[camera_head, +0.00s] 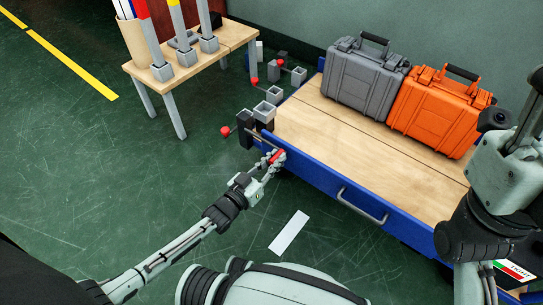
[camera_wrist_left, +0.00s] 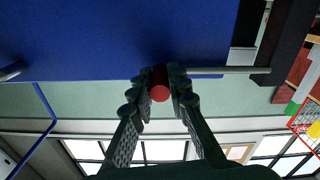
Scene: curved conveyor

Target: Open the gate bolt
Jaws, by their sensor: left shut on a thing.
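My left gripper (camera_head: 274,158) is shut on the red knob (camera_head: 278,154) of the gate bolt, at the left corner of the blue-sided wooden platform. In the left wrist view the red knob (camera_wrist_left: 159,83) sits between the two fingers. The thin grey bolt rod (camera_wrist_left: 225,71) runs right from it along the blue panel (camera_wrist_left: 130,40) to a dark block (camera_wrist_left: 285,50). In the head view a dark post (camera_head: 245,127) stands by that corner. The fingers partly hide the knob and rod. My right arm is at the right edge, its gripper out of view.
A grey case (camera_head: 362,77) and an orange case (camera_head: 438,108) stand on the platform (camera_head: 320,118). A silver handle (camera_head: 362,207) is on the blue front. Several grey blocks with red knobs stand behind the corner. A small wooden table (camera_head: 228,38) is at upper left. The floor at left is clear.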

